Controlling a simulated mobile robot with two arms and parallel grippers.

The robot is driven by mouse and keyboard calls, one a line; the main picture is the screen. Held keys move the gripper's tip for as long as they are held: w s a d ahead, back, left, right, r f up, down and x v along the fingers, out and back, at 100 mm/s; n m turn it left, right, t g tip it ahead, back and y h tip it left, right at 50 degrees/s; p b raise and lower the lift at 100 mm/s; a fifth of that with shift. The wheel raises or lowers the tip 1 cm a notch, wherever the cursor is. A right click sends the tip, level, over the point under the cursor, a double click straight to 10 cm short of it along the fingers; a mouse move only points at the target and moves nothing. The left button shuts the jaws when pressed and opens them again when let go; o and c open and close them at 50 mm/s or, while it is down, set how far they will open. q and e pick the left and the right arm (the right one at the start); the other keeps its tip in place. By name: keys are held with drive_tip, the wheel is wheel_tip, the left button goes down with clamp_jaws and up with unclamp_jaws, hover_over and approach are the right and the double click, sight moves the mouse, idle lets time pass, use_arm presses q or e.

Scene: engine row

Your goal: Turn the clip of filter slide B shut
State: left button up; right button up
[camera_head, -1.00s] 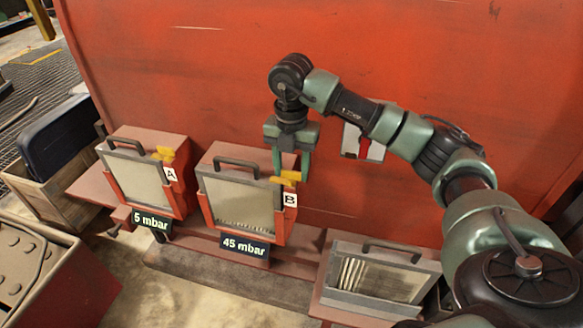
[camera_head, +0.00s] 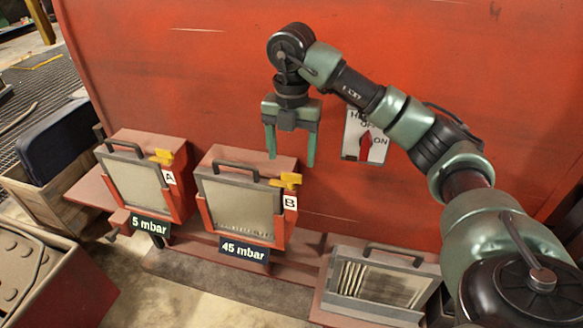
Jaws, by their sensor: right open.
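Filter slide B (camera_head: 238,207) stands in a red housing at the middle of the bench, with a black handle on top and a dirty grey panel. Its yellow clip (camera_head: 287,181) sits at the upper right corner, above the label B (camera_head: 290,202). My right gripper (camera_head: 291,161) is open and empty, pointing down above and behind the clip, with a small gap between them. Its fingers are spread apart. My left gripper is not in view.
Filter slide A (camera_head: 136,187) with its own yellow clip (camera_head: 162,157) stands to the left. Signs read 5 mbar (camera_head: 149,224) and 45 mbar (camera_head: 243,251). A spare filter (camera_head: 382,281) lies at front right.

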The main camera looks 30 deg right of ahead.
drive_tip(key=shift+r, duration=1.25)
